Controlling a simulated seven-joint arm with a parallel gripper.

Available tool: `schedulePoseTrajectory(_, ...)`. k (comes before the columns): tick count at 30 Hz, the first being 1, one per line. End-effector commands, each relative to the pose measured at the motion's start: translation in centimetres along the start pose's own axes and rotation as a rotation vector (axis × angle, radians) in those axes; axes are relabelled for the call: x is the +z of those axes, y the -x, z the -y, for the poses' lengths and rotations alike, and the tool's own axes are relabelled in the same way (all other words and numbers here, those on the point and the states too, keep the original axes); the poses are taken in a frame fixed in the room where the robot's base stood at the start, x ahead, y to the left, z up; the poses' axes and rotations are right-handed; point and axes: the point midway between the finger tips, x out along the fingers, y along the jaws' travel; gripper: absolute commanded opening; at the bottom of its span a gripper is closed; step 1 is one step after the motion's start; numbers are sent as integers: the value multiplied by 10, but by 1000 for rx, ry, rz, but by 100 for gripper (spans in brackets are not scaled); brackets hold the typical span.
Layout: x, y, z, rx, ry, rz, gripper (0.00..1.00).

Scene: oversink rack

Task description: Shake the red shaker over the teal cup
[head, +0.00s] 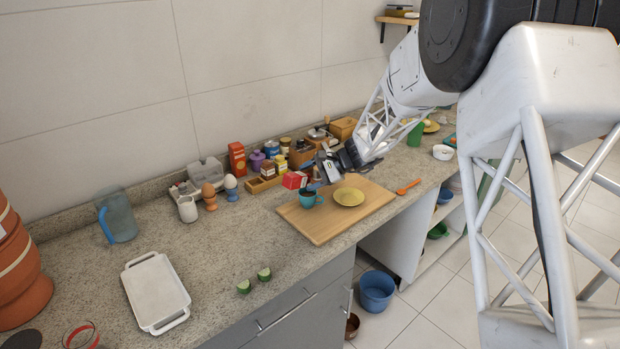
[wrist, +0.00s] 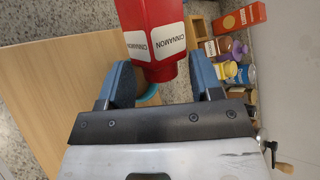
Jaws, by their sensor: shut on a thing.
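The red shaker (wrist: 152,35), with white CINNAMON labels, is between the two fingers of my gripper (wrist: 163,83) in the wrist view. My gripper is shut on it. In the head view the shaker (head: 294,180) shows at the end of my gripper (head: 318,173), tilted, just behind and left of the teal cup. The teal cup (head: 310,201) stands upright on the wooden board in the head view. In the wrist view only a sliver of its teal rim (wrist: 150,99) shows beyond the shaker; the rest is hidden.
The wooden board (head: 330,227) also holds a yellow plate (head: 349,197) right of the cup. Jars and boxes crowd behind, with a red box (head: 237,159) by the wall. An orange spoon (head: 408,187) lies right. A white tray (head: 156,292) is front left; counter between is mostly clear.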

Motion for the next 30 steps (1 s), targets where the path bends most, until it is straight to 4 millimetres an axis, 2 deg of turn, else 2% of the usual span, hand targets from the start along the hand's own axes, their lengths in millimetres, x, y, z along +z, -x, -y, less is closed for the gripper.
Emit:
schedulePoseTrajectory(14,3,0,2,20,49,-52,32)
schedulePoseTrajectory(30,16,3,8,133,325,-350,32)
